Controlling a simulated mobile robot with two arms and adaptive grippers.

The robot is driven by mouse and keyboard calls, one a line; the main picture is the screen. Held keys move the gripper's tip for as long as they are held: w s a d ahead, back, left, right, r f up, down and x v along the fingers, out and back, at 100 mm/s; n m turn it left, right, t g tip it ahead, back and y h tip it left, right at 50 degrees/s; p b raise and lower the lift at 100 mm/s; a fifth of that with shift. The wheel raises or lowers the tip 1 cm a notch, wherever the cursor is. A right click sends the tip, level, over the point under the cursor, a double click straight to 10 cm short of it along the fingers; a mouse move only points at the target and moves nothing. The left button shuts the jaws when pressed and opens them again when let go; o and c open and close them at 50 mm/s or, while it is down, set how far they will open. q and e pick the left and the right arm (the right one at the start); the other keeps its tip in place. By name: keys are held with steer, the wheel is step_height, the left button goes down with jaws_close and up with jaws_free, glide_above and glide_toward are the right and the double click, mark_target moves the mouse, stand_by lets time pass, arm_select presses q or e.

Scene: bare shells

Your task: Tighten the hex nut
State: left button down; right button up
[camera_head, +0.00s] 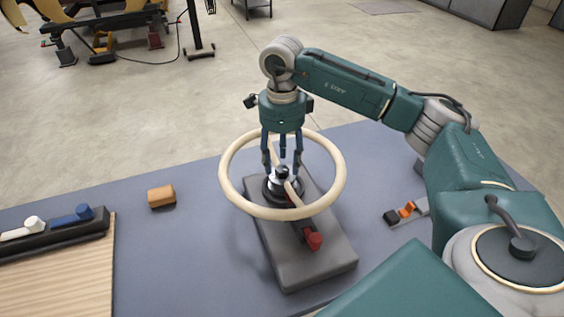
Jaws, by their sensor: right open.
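A cream ring-shaped wheel (262,210) is mounted on a dark grey block (295,265) on the table. At the wheel's centre is a hub (270,187) with a small dark, shiny piece (282,172) on top. This piece may be the hex nut, but it is too small and too covered by the fingers to be sure. My right gripper (283,164) points straight down over the hub, inside the ring. Its fingers are open around the top of the small piece; I cannot tell if they touch it. My left gripper is not in view.
A red-tipped part (314,241) sticks out on the block. An orange-brown block (161,196) lies to the left. A dark rack (60,235) with white and blue handles stands at far left by a wooden board (60,285). A small orange-and-black item (406,210) lies right.

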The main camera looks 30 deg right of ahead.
mark_target(282, 169)
steer(key=shift+d+f, duration=0.1)
steer(key=shift+f, duration=1)
steer(key=c, duration=1.1)
steer(key=shift+m+b, duration=0.3)
steer(key=shift+m, duration=0.4)
steer(key=shift+c, duration=0.2)
steer(key=shift+m, duration=1)
steer(key=o, duration=1.1)
steer(key=shift+o, duration=0.2)
step_height(282, 169, up, 12)
